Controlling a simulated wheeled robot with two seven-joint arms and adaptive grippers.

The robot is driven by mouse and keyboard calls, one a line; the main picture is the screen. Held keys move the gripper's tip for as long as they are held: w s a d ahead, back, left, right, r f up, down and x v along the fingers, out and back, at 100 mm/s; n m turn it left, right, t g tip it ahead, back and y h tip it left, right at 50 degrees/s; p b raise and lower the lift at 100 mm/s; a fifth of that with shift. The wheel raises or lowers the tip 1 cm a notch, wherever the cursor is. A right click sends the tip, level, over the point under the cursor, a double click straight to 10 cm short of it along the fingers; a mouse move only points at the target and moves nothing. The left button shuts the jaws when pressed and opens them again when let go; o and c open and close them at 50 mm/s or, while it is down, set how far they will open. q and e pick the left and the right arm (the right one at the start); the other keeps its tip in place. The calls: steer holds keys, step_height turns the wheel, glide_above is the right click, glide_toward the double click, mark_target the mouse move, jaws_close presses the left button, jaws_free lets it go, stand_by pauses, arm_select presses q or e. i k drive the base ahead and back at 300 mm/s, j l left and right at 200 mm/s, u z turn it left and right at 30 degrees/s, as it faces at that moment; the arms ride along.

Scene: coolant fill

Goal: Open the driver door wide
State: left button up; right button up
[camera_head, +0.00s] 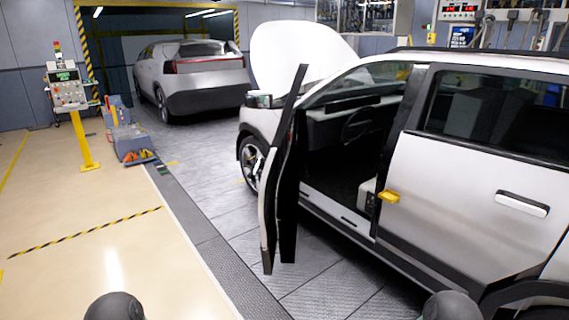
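The driver door (268,205) of the silver car stands swung far out from the body, seen nearly edge-on, with its dark inner side towards the cabin. The door opening (345,165) is clear, and the steering wheel (358,124) and dark cabin show through it. A small yellow part (388,196) sits on the pillar at the rear edge of the opening. Neither of my grippers is in view. Only dark rounded parts of my arms show at the bottom edge, well apart from the door.
The car's white hood (298,55) is raised. The closed rear door (475,165) has a pale handle (522,204). A second silver car (192,75) is parked behind. A yellow-legged control stand (68,95) and low grey-orange equipment (130,140) stand left. The beige floor (90,220) is clear.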

mark_target(279, 191)
steer(key=i+j+z, duration=0.15)
steer(key=j+z, duration=0.2)
steer(key=j, duration=1.35)
steer(key=k+j+z, duration=0.1)
steer(key=j+z, duration=0.2)
steer(key=j, duration=1.35)
steer(key=i+l+u, duration=0.25)
steer(key=u, duration=0.15)
steer(key=i+l+u, duration=0.2)
steer(key=u, duration=0.2)
steer(key=i+l+u, duration=0.1)
steer(key=l, duration=0.3)
steer(key=i+l, duration=0.25)
steer(key=l, duration=0.15)
steer(key=i+l+u, duration=0.15)
steer(key=l, duration=0.25)
steer(key=i+l, duration=0.1)
steer(key=l, duration=0.35)
steer(key=i+l+u, duration=0.15)
steer(key=l, duration=0.3)
steer(key=i+l+u, duration=0.1)
steer(key=l, duration=0.3)
